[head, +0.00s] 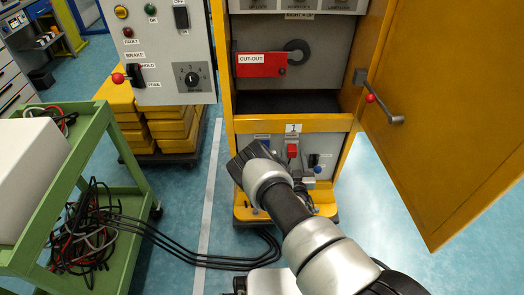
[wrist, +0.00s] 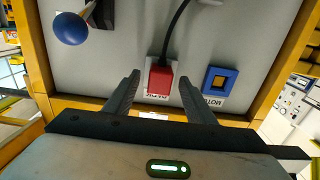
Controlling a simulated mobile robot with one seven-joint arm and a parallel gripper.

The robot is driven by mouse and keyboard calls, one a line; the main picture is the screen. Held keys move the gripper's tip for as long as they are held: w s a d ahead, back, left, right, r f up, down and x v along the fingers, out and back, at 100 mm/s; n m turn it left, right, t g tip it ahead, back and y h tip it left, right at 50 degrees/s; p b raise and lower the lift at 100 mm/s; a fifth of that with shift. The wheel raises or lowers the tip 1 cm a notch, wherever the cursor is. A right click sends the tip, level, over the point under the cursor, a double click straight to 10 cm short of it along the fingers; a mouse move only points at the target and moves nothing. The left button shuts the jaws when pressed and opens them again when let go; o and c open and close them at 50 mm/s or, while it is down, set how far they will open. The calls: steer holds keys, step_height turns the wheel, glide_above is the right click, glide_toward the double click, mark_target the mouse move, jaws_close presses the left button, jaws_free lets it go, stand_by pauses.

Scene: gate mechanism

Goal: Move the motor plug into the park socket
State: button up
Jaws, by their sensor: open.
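The red motor plug (wrist: 159,80) with its black cable (wrist: 176,38) is at the middle socket of the lower panel. It also shows in the head view (head: 292,150). The label beside it in the wrist view is upside down and seems to read PARK; I cannot tell how deep the plug sits. The blue-framed socket (wrist: 219,80), labelled MOTOR, is empty to its right in the wrist view. My gripper (wrist: 160,84) is open, one finger on each side of the plug, with visible gaps. In the head view my arm's end hides part of the panel.
A blue ball knob (wrist: 71,28) stands out left of the plug in the wrist view. The yellow cabinet door (head: 450,110) is open at right. A red CUT-OUT block (head: 262,65) is above. A green cart (head: 100,125) with cables is at left.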

steer(key=s+p, duration=0.3)
steer(key=s, duration=1.3)
steer(key=shift+s, duration=0.15)
steer(key=shift+c, duration=0.3)
